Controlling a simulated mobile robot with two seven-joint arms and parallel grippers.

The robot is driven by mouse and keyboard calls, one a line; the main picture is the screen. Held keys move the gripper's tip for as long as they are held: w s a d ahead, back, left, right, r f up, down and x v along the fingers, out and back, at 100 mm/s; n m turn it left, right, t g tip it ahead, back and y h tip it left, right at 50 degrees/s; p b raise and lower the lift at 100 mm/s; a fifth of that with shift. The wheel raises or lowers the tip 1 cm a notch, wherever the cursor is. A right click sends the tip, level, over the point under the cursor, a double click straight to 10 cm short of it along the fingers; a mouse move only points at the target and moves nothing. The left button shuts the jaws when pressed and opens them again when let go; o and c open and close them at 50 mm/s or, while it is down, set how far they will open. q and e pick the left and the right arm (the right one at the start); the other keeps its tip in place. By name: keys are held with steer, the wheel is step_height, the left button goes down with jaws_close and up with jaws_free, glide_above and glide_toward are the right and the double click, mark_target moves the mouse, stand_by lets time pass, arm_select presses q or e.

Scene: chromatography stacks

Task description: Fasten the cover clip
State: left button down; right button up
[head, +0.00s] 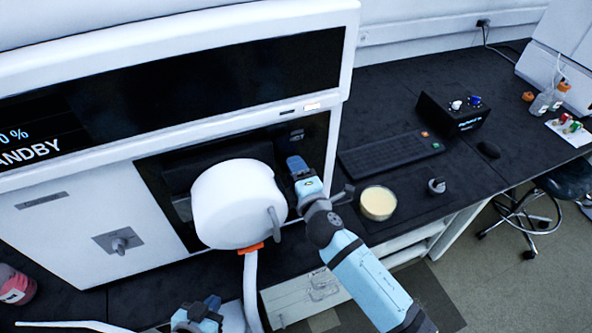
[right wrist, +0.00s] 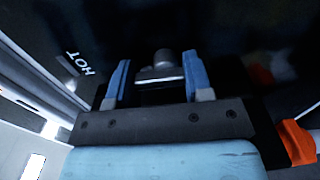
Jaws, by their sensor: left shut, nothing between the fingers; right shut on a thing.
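My right gripper (head: 297,165) is at the right edge of the dark front panel of the white instrument (head: 75,205), near the word HOT. In the right wrist view its blue fingers (right wrist: 157,82) are on either side of a small grey metal piece (right wrist: 160,66). This piece may be the cover clip; the dark picture does not show its shape well. A white round housing (head: 235,205) with a grey lever (head: 275,223) stands in front of the panel, just left of the right gripper. My left gripper (head: 205,308) is shut and empty, low in the head view.
An orange collar (head: 252,248) and a white tube (head: 251,285) sit below the housing. To the right on the dark bench are a cream-filled round dish (head: 377,203), a small grey knob-like part (head: 437,186), a keyboard (head: 390,152) and a black box (head: 450,120).

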steer(key=shift+r, duration=0.1)
stand_by(0.4)
steer(key=o, duration=0.9)
steer(key=shift+w, duration=0.1)
steer(key=b+v, duration=0.2)
steer(key=v, duration=1.2)
